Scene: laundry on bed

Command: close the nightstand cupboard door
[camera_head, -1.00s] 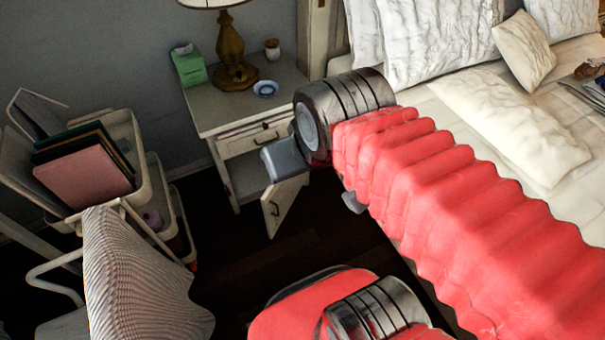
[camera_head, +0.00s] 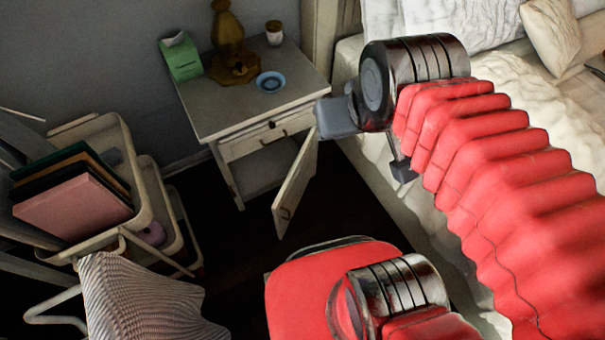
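The nightstand (camera_head: 215,110) stands against the wall beside the bed. Its cupboard door (camera_head: 296,188) hangs open, hinged on the right side and swung out toward me. A small dark handle (camera_head: 285,213) shows low on the door. The open cupboard space to its left is in shadow. My gripper (camera_head: 370,144), at the end of the red-sleeved arm, looks open and empty, with two grey finger pads apart. The left pad overlaps the door's top corner in the picture; I cannot tell whether they touch. The door's hinge side is partly hidden.
A lamp (camera_head: 229,35), a green tissue box (camera_head: 182,59), a blue dish (camera_head: 270,82) and a cup (camera_head: 274,33) stand on the nightstand. A cart with books (camera_head: 72,205) is at left. The bed (camera_head: 520,80) is at right. Dark floor lies free before the door.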

